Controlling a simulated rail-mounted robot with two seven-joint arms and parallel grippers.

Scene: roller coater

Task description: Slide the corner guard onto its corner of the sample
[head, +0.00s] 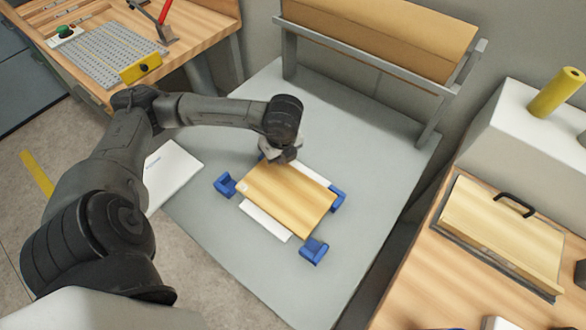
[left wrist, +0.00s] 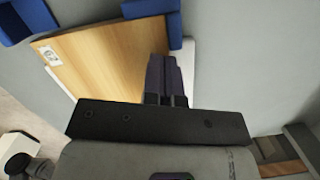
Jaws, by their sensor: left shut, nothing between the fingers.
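The sample, a light wooden board (head: 290,198), lies on white strips (head: 264,220) on the grey table; it also fills part of the left wrist view (left wrist: 95,65). One blue corner guard (head: 225,185) sits just off its left corner. Another blue guard (head: 314,250) lies just off the front corner. A third blue guard (head: 338,196) is at the right corner, partly hidden by the board. Blue guards also show at the top of the left wrist view (left wrist: 150,8). My left gripper (head: 284,160) is over the board's far edge, its fingers shut and empty (left wrist: 165,75). The far corner is largely hidden.
A white sheet-like panel (head: 172,172) lies at the table's left. A roller frame (head: 375,35) stands behind. A wooden bench with a grey perforated plate (head: 110,55) is at upper left. Another bench at right holds a handled board (head: 505,230). The table's front is clear.

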